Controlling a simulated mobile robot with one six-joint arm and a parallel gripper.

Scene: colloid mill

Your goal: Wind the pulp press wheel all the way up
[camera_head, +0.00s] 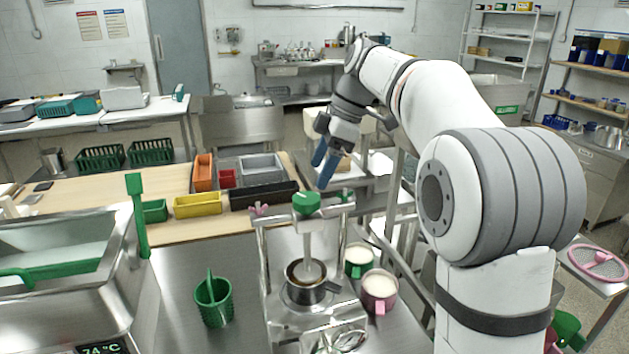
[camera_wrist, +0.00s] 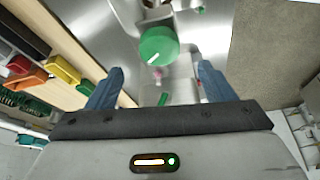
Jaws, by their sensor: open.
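The press wheel is a round green knob (camera_head: 306,202) on top of the steel press frame (camera_head: 262,262), with a shaft running down to a metal pot (camera_head: 305,290). In the wrist view the green wheel (camera_wrist: 158,46) shows a short white mark on its face. My gripper (camera_head: 322,175) is open, its two blue fingers pointing down, above and slightly right of the wheel and apart from it. In the wrist view my fingers (camera_wrist: 159,70) stand wide on either side below the wheel, with nothing between them touching.
A green basket (camera_head: 213,302) stands left of the press. A green mug (camera_head: 358,261) and a pink mug (camera_head: 379,290) with pale contents stand right. Yellow (camera_head: 198,206) and black (camera_head: 262,196) bins lie behind. A steel machine (camera_head: 60,300) with a green paddle fills the left.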

